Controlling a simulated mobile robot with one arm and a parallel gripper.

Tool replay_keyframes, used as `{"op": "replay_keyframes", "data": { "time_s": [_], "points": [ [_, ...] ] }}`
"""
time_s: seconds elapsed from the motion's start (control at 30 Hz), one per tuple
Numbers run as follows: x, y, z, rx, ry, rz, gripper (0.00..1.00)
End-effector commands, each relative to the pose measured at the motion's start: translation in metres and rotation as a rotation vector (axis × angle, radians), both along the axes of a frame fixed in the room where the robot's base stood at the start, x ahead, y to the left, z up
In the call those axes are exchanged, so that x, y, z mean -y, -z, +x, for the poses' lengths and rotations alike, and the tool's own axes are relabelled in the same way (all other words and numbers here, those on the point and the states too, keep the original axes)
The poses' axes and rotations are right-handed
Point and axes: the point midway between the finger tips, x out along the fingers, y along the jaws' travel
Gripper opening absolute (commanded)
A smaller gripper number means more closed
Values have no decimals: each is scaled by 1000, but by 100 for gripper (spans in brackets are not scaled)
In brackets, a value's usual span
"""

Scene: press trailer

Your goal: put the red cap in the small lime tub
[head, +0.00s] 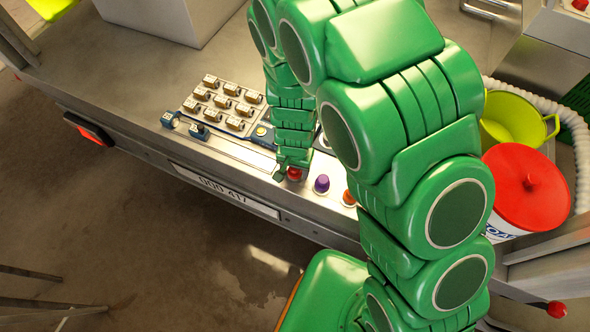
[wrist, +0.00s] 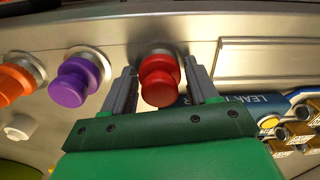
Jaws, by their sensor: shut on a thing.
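The red cap (head: 294,174) is on the front edge of the metal counter, at the end of a row of coloured caps. In the wrist view the red cap (wrist: 160,82) is between the two fingers of my gripper (wrist: 160,68), which is shut on it. The cap still sits at a round metal collar on the panel. In the head view my gripper (head: 291,166) points down at the cap. A lime tub (head: 512,122) with side handles stands at the right, partly hidden by my arm. It looks empty.
A purple cap (head: 321,184) and an orange cap (head: 349,198) are beside the red one. A white bucket with a red lid (head: 527,187) stands in front of the tub. A pale hose (head: 567,118) runs behind it. Another lime thing (head: 50,8) is cut off at top left.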

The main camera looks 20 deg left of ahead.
Motion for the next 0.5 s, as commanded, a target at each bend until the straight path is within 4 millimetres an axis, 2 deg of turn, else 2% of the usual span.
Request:
{"op": "replay_keyframes", "data": {
  "time_s": [0.23,0.3,0.5],
  "points": [
    [0,-1,0,0,0,0,18],
    [0,-3,0,-1,0,0,3],
    [0,-15,0,-2,-1,-1,0]
  ]
}}
